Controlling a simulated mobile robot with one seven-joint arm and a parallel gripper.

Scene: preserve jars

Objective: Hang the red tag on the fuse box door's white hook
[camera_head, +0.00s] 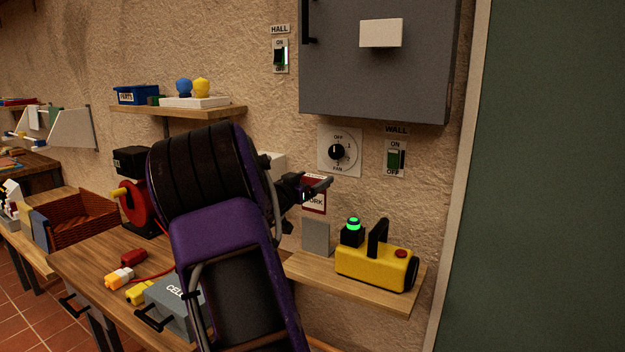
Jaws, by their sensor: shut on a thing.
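The red tag (314,204), with a white panel and partly readable lettering ending in "ORK", hangs just below the jaws of my gripper (318,184). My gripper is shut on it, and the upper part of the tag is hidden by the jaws. The dark grey fuse box door (350,72) is on the wall above and to the right, cut off by the top edge. A pale block (380,33) sits on its face; I cannot make out a hook shape there. The gripper is below the box, apart from it.
A fan dial (338,151) and wall switch (395,158) are under the box. A green panel (550,180) stands at right.

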